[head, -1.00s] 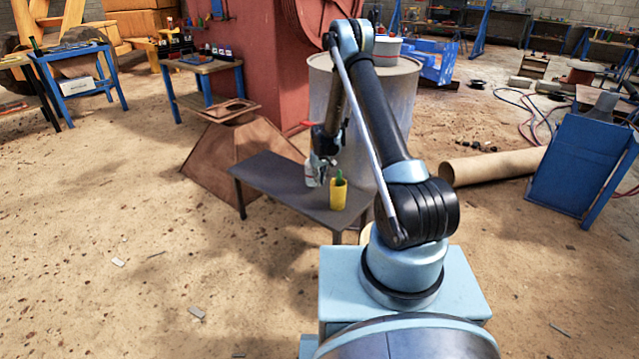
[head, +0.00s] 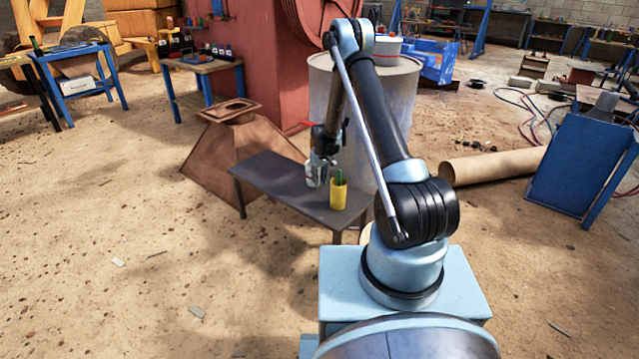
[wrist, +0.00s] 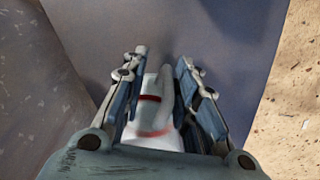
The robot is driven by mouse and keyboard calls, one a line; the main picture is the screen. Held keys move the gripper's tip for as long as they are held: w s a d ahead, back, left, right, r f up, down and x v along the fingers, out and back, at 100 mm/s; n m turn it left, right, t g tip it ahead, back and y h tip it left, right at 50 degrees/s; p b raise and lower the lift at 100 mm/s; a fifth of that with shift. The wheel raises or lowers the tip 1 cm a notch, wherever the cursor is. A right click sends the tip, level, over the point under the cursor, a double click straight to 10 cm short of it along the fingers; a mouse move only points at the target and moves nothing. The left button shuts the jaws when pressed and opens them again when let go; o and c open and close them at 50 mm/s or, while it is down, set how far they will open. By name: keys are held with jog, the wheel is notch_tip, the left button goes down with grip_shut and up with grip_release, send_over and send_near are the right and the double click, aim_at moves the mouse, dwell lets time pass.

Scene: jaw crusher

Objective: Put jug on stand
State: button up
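A white jug (head: 313,174) with red bands stands on a low dark table (head: 270,178) in the head view. In the wrist view the jug (wrist: 153,115) is between the two fingers of my gripper (wrist: 162,58), with its handle side toward the right finger. My gripper (head: 322,158) reaches down over the jug from above and partly hides it in the head view. The fingers are spread on either side of the jug; a firm grip does not show. I cannot tell which thing is the stand.
A yellow cup (head: 338,194) with something green in it stands on the table, right of the jug. A large grey drum (head: 400,95) with a white bucket (head: 387,46) stands behind. A rusty hopper (head: 215,160) is at the left.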

jog(key=s+d+r, duration=0.2)
jog(key=s+r, duration=0.1)
jog(key=r, duration=0.6)
jog(key=s+d+r+m, duration=0.1)
jog(key=s+d+r, duration=0.2)
jog(key=r, duration=0.6)
jog(key=s+d+r, duration=0.2)
jog(key=s+r, duration=0.1)
jog(key=r, duration=0.6)
jog(key=s+d+r+m, duration=0.1)
jog(key=s+d+r, duration=0.2)
jog(key=s+r, duration=0.3)
jog(key=s+d+r+m, duration=0.1)
jog(key=s+d+r, duration=0.3)
jog(key=s, duration=0.3)
jog(key=s+d+r+m+t, duration=0.15)
jog(key=s+d, duration=0.25)
jog(key=s, duration=1.1)
jog(key=s+d+f, duration=0.1)
jog(key=s+f, duration=0.1)
jog(key=s, duration=0.4)
jog(key=s+d+f+m, duration=0.1)
jog(key=s+f, duration=0.2)
jog(key=s, duration=0.4)
jog(key=shift+s+d+f, duration=0.3)
jog(key=shift+d, duration=0.1)
jog(key=shift+w+f, duration=0.2)
jog(key=shift+w, duration=0.25)
